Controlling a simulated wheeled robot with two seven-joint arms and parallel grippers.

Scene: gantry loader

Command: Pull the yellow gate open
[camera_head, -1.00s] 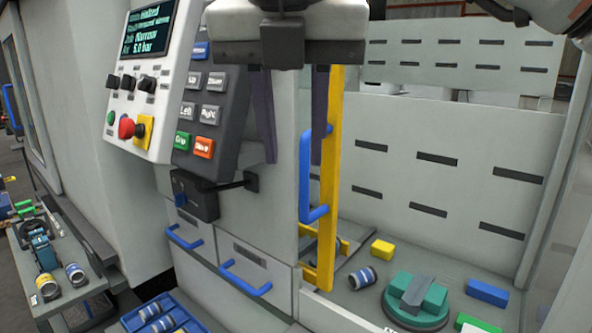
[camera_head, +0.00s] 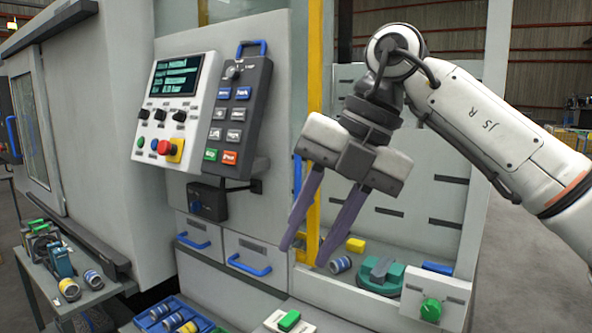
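The yellow gate (camera_head: 314,60) shows as a narrow upright yellow strip at the left edge of the loader enclosure. Its blue handle (camera_head: 297,172) is mostly hidden behind my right gripper, with only a sliver showing. My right gripper (camera_head: 303,257) comes in from the right and points down. Its two purple fingers are spread and nothing shows between them but the gate's lower part and background. The fingers overlap the gate in the picture; I cannot tell whether they touch it. My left gripper is not in view.
A control panel (camera_head: 177,90) and keypad (camera_head: 236,115) stand left of the gate. Drawers with blue handles (camera_head: 249,266) are below. Inside the enclosure are a yellow block (camera_head: 355,245), a can (camera_head: 340,264) and a green fixture (camera_head: 380,276). A green knob (camera_head: 431,309) is at the lower right.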

